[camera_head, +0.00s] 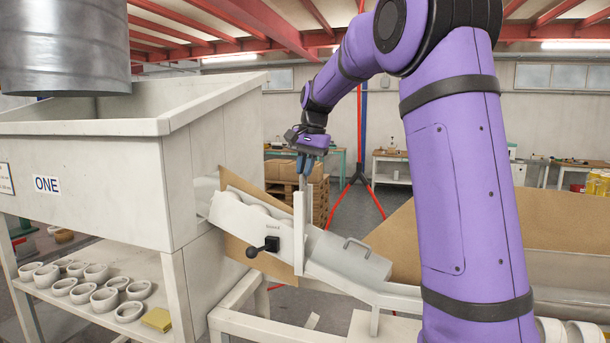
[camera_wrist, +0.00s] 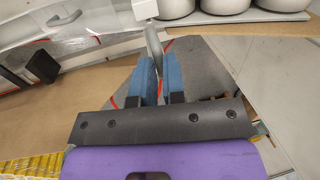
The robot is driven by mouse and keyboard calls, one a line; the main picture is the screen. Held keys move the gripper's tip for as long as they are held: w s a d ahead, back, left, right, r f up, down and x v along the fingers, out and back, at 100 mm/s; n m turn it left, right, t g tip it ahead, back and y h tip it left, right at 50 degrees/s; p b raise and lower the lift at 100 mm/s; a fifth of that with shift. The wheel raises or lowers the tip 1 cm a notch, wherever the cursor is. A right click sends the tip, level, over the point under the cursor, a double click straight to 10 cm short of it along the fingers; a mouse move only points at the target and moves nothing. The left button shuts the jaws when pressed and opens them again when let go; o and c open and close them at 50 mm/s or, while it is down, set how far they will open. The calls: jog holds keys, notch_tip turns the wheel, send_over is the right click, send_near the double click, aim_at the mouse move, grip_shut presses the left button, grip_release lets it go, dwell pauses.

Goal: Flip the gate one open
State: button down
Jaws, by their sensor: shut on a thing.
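A pale chute (camera_head: 335,268) slopes down to the right from the hopper marked ONE (camera_head: 150,160). A white upright gate piece (camera_head: 299,232) stands across the chute, beside a small dark knob on a lever (camera_head: 262,247). My gripper (camera_head: 307,168) is above the chute, pointing down, its blue fingers shut on a thin grey bar (camera_head: 309,198) by the gate's top. In the wrist view the grey bar (camera_wrist: 154,42) runs between the fingers of my gripper (camera_wrist: 158,72), below a white block (camera_wrist: 145,8). Whether the bar is fixed to the gate is unclear.
Tape rolls (camera_head: 104,298) lie on the shelf under the hopper. Several more rolls sit in the upper chute. A clear cover with a handle (camera_head: 355,243) lies on the lower chute. A brown tray (camera_head: 545,232) is at right, partly behind my arm.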

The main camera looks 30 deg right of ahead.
jog(key=shift+r, duration=0.3)
jog(key=c, duration=1.2)
grip_release()
notch_tip(320, 180, up, 10)
jog(key=s+d, duration=0.1)
jog(key=shift+s+d+r, duration=0.15)
jog(key=shift+s+r, duration=0.1)
jog(key=shift+s, duration=0.1)
